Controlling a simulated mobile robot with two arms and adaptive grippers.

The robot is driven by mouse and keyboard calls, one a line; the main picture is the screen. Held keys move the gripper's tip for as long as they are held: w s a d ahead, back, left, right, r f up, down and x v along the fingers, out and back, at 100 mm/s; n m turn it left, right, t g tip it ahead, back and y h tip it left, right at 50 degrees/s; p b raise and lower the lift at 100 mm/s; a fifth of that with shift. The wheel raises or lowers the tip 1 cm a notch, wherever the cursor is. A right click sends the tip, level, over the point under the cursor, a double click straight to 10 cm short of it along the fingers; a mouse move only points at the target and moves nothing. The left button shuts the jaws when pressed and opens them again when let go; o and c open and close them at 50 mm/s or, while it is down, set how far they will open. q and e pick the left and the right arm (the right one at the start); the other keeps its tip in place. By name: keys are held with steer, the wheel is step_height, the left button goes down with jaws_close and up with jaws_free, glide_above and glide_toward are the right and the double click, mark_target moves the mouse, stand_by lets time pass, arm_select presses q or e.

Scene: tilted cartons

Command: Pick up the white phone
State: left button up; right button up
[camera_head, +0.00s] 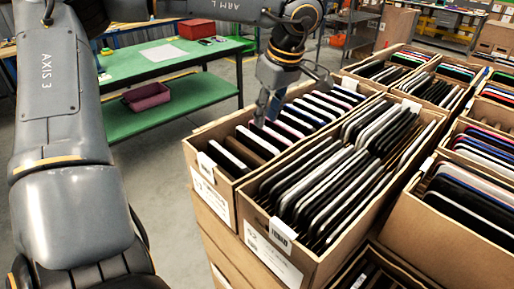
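Several phones with white or pale edges stand tilted in rows in the open cartons, and I cannot single out one white phone. Pale-edged phones (316,107) stand in the near left carton (207,183), with darker ones at its front. More white-edged phones (312,185) fill the middle carton (268,238). My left gripper (268,116) points down at the left rim of the near left carton, with its fingertips close to the phones there. Whether it is open or touches a phone is unclear. My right gripper is not in view.
More filled cartons (458,243) stand at the right and behind, rims close together. A green table (150,64) at the back left has a maroon bin (146,97) on its lower shelf and a red box (197,29) on top. The grey floor between is clear.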

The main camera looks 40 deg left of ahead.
mark_target(257, 138)
arm_select(q)
steer(key=x, duration=0.4)
steer(key=p+x, duration=0.1)
steer(key=x, duration=0.1)
steer(key=p+x, duration=0.1)
steer(key=x, duration=0.1)
steer(key=shift+a, duration=0.35)
jaws_close()
